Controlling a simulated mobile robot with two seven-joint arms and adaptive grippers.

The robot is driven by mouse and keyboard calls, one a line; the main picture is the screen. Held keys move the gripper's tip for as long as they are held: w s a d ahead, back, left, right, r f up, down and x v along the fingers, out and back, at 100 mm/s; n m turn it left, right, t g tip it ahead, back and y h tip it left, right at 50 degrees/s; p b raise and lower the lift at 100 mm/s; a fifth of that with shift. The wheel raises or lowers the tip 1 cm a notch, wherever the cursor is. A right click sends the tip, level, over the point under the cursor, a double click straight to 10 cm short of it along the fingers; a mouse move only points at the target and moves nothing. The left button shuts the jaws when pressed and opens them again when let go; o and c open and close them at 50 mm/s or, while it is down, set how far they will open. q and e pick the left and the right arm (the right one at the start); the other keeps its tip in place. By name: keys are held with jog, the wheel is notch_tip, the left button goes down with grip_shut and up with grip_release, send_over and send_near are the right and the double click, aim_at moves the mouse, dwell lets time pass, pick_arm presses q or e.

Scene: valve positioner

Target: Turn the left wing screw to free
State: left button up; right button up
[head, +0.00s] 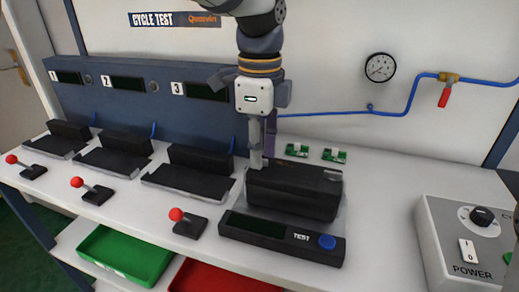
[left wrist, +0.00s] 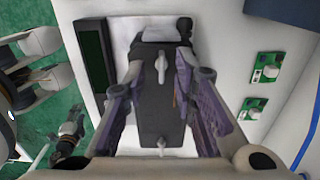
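A black positioner box (head: 310,193) sits on the test stand's base (head: 270,238), which bears the word TEST. In the left wrist view the box (left wrist: 158,105) has two pale wing screws on top. The left wing screw (left wrist: 161,66) stands between my left fingertips, its wing lying along the box's length. The other wing screw (left wrist: 161,146) is near the bottom of that view. My left gripper (head: 257,160) points down over the box's left end. It is open (left wrist: 161,75), with a gap on each side of the screw. The left screw is hidden in the head view.
Two small green boards (head: 297,150) (head: 334,155) lie behind the box. A power box (head: 465,245) stands at right. Red-knobbed levers (head: 176,215) and black trays (head: 190,175) are at left. A dark jointed part, perhaps my right gripper (left wrist: 70,135), shows over the floor.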

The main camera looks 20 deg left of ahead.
pick_arm(q)
jog(key=shift+f, duration=0.4)
jog(key=shift+c, duration=0.6)
grip_shut()
jog(key=shift+r+n, duration=0.1)
jog(key=shift+n, duration=1.2)
jog(key=n, duration=0.4)
jog(key=shift+w+n, duration=0.1)
jog(key=shift+n, duration=0.2)
jog(key=n, duration=1)
jog(key=shift+n, duration=0.5)
